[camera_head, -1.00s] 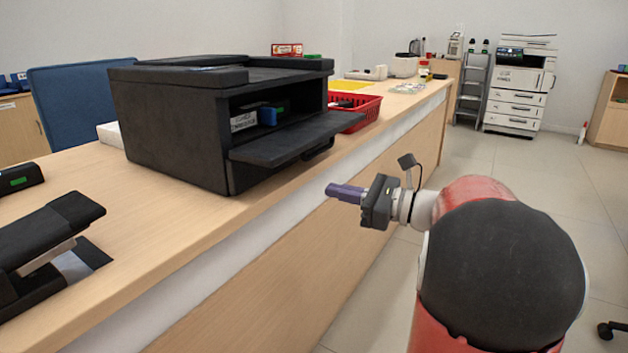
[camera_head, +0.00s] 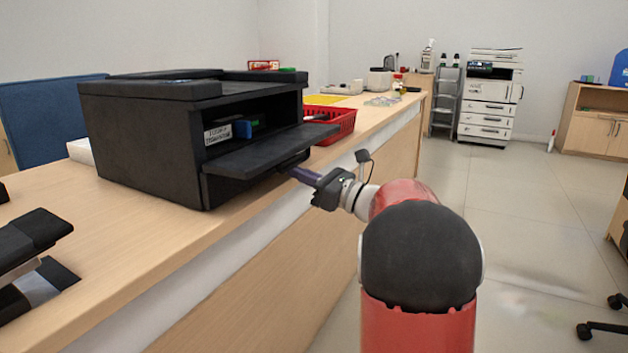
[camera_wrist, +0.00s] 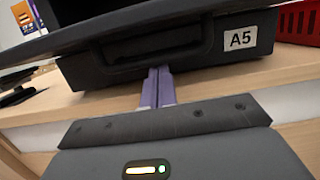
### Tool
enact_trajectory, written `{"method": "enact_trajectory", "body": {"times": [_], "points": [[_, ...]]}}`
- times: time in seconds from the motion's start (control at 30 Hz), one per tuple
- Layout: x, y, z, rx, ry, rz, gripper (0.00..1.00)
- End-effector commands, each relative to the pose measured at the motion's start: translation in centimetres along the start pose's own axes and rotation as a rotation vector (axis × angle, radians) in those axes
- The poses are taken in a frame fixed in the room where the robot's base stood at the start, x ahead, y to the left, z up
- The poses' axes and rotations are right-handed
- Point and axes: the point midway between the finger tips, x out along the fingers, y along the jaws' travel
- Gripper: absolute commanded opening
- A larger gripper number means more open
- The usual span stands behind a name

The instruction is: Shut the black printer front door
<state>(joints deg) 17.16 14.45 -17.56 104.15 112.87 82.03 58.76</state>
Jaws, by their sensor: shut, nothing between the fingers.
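The black printer (camera_head: 150,135) stands on the wooden counter. Its front door (camera_head: 268,150) is folded down and open, sticking out roughly level over the counter's front edge. The opening above it shows a white label and a blue item inside. My gripper (camera_head: 292,171) is shut and empty, with its purple fingertips just below the door's outer right part. The door's dark underside (camera_wrist: 130,22) spans the top of that view. Whether the fingertips touch anything I cannot tell.
A red basket (camera_head: 333,127) sits on the counter (camera_head: 140,235) behind the printer, close to its right side. A black stapler-like device (camera_head: 32,250) lies at the near left. The floor (camera_head: 520,230) right of the counter is clear nearby.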

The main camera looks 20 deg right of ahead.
Motion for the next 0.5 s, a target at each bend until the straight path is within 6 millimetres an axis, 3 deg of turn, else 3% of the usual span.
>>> {"method": "enact_trajectory", "body": {"times": [0.5], "points": [[0.10, 0.00, 0.46, -0.001, 0.017, 0.000, 0.00]]}}
